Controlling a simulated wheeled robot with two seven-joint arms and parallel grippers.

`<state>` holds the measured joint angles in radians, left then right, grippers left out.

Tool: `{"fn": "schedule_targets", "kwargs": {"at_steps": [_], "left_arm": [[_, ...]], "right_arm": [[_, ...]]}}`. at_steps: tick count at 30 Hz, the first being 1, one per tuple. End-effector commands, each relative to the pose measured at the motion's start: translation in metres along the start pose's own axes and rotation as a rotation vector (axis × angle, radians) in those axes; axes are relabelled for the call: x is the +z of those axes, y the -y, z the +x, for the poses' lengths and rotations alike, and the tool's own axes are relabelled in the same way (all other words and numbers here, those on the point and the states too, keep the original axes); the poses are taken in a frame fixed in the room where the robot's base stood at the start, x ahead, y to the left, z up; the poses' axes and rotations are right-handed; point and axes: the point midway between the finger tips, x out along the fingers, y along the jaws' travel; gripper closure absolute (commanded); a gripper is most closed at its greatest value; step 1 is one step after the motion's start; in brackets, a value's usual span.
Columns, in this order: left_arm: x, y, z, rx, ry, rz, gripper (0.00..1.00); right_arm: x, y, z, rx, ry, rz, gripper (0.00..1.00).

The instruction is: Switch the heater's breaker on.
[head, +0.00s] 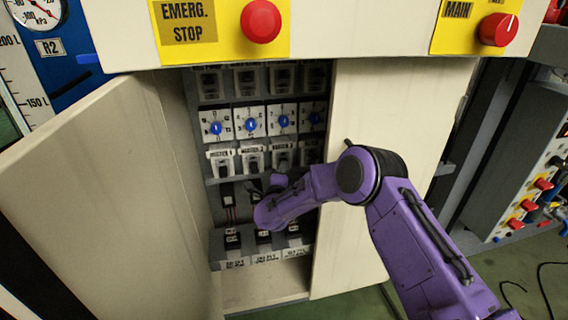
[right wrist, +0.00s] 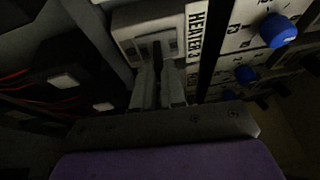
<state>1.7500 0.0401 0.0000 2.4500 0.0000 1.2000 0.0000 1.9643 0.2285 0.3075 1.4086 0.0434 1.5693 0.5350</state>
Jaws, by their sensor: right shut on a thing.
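A row of grey breakers shows inside the open cabinet in the head view. The heater breaker (right wrist: 135,22), a pale block with a dark lever, shows in the right wrist view with a label (right wrist: 195,35) reading HEATER 3. It seems to be the third in its row in the head view (head: 282,153). My right gripper (right wrist: 159,72) has its fingers at the lever and is shut on it. In the head view my purple right arm reaches into the cabinet and hides the fingertips. The lever's on or off position cannot be told. My left gripper is not in view.
The cabinet door (head: 100,210) stands open at the left, and a beige panel (head: 385,150) bounds the opening at the right. Blue knobs (head: 249,125) sit above the breakers. A red emergency stop button (head: 261,20) and a red main switch (head: 498,30) are above the opening.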

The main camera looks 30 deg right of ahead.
Motion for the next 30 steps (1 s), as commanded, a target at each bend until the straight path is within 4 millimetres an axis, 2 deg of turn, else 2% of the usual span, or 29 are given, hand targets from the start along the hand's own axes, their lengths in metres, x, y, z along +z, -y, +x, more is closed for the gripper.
{"fn": "schedule_targets", "kwargs": {"at_steps": [1, 3, 12, 19, 30], "left_arm": [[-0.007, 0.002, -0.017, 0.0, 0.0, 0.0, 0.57], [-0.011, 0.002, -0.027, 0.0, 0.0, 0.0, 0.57], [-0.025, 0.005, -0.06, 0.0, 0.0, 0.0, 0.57], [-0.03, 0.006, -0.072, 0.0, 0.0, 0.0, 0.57], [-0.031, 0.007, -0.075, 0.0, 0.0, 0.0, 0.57]], "right_arm": [[0.0, 0.012, 0.0, 0.035, 0.0, -0.013, 1.0], [0.0, 0.015, 0.001, 0.086, 0.0, -0.033, 1.0], [0.002, 0.024, 0.002, 0.265, 0.001, -0.108, 1.0], [0.002, 0.026, 0.004, 0.343, 0.0, -0.141, 1.0], [0.002, 0.025, 0.004, 0.369, 0.001, -0.153, 1.0]]}}
